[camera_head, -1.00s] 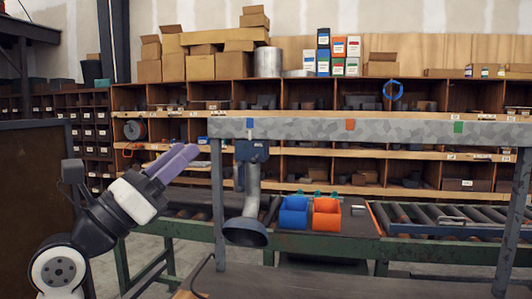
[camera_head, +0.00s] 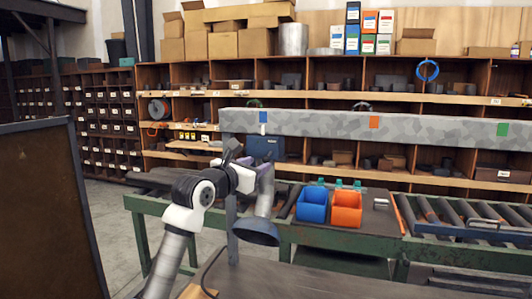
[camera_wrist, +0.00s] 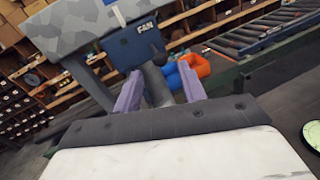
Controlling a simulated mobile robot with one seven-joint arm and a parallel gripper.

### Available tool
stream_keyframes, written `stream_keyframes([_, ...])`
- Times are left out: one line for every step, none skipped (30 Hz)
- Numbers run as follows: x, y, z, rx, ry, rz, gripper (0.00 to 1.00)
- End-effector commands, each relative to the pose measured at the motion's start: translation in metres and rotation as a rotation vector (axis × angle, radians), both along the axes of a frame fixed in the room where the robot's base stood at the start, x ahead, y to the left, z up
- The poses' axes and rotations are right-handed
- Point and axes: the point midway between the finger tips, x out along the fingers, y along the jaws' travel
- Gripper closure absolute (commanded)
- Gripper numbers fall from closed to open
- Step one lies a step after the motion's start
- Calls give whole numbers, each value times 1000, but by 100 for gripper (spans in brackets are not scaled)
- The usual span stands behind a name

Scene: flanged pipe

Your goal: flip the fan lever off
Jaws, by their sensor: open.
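The blue fan box (camera_head: 265,147) hangs under the grey mottled beam, and a grey duct with a round hood (camera_head: 256,233) hangs below it. In the wrist view the box (camera_wrist: 137,46), lettered FAN, is ahead of my gripper (camera_wrist: 160,88). The purple fingers are open and apart, with the grey duct (camera_wrist: 155,82) showing between them. A small dark piece (camera_wrist: 158,59) in front of the box may be the lever; its position cannot be told. In the head view my gripper (camera_head: 264,177) is just below the box, and my arm partly hides the box and duct.
The mottled beam (camera_head: 340,125) runs across above the bench, on a grey post (camera_head: 232,235). Blue (camera_head: 312,204) and orange (camera_head: 346,209) bins stand right of the hood. A roller conveyor (camera_head: 465,216) is farther right. A dark panel (camera_head: 45,215) stands at left.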

Motion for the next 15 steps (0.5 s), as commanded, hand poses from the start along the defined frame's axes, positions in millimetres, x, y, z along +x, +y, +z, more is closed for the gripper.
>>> stream_keyframes([10, -7, 5, -1, 2, -3, 59])
stream_keyframes([14, -10, 5, -1, 1, -3, 59])
stream_keyframes([21, -14, 4, -2, 3, -3, 59])
stream_keyframes([25, -16, 4, -2, 1, -2, 59])
stream_keyframes([29, -18, 4, -2, 1, -1, 59])
stream_keyframes([33, -21, 4, -1, 0, -1, 59])
stream_keyframes([36, -23, 3, -1, 1, -2, 59])
stream_keyframes([39, -24, 3, -1, 1, -1, 59])
stream_keyframes([42, -26, 3, -1, 0, -1, 59])
stream_keyframes([44, -27, 2, -2, -1, -1, 59])
stream_keyframes([45, -28, 2, -2, -1, -1, 59])
stream_keyframes([47, -29, 1, -1, 0, -1, 59])
stream_keyframes([48, -29, 1, -1, 0, -1, 59])
stream_keyframes([48, -30, 0, -1, 0, -1, 59])
stream_keyframes([49, -30, 0, -1, 0, -1, 59])
